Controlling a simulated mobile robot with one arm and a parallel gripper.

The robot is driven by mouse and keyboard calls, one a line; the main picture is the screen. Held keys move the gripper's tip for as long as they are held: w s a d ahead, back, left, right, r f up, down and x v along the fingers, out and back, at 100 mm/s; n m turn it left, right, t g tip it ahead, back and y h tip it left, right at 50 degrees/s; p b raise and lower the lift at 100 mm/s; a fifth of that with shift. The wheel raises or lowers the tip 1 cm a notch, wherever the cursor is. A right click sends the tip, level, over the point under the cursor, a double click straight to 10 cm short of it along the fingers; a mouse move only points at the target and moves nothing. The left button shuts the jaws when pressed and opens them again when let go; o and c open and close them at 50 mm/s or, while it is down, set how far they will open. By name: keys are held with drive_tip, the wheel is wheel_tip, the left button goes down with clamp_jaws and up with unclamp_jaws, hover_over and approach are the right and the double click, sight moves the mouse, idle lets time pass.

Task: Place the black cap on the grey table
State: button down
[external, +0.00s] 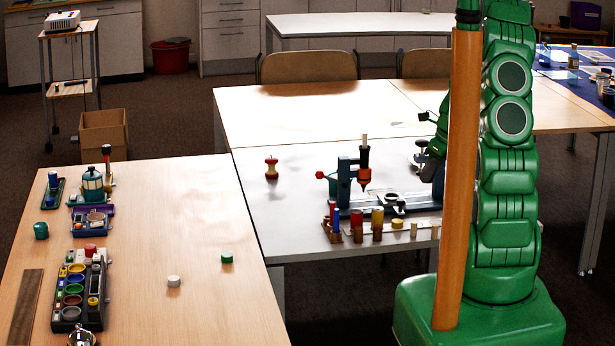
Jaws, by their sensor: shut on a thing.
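The grey table (297,222) stands in the middle, its pale top partly covered by equipment. My gripper (424,152) is in the external view just left of the orange pole, low over the right part of the grey table. It is small, dark and partly hidden by my green arm and the pole. It is shut on a small dark thing that fits the black cap, but its outline blends with the fingers. I cannot tell whether it touches anything below. No other black cap stands out.
A drill press (364,180) and a row of small coloured parts (377,217) stand on the grey table. The wooden table (200,225) holds a white cap (173,281) and green cap (227,257).

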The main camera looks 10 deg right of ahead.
drive_tip(key=s+d+m+t+h, duration=0.1)
drive_tip(key=s+d+m+h, duration=0.2)
drive_tip(key=s+d+m, duration=0.4)
drive_tip(key=shift+m, duration=0.8)
drive_tip(key=w+f, duration=0.2)
drive_tip(key=w, duration=0.2)
drive_tip(key=w+d+f, duration=0.1)
drive_tip(key=w+f, duration=0.2)
drive_tip(key=w, duration=0.2)
drive_tip(key=w+d+f, duration=0.1)
drive_tip(key=w+f, duration=0.2)
drive_tip(key=w, duration=0.1)
drive_tip(key=shift+w+d+f, duration=0.1)
drive_tip(key=shift+w+f, duration=0.05)
drive_tip(key=shift+w+d+f, duration=0.15)
drive_tip(key=shift+w+f, duration=0.55)
drive_tip(key=shift+f, duration=0.15)
drive_tip(key=shift+w+f, duration=0.25)
drive_tip(key=shift+f, duration=1.5)
drive_tip(key=c, duration=0.9)
unclamp_jaws()
drive_tip(key=shift+f, duration=0.1)
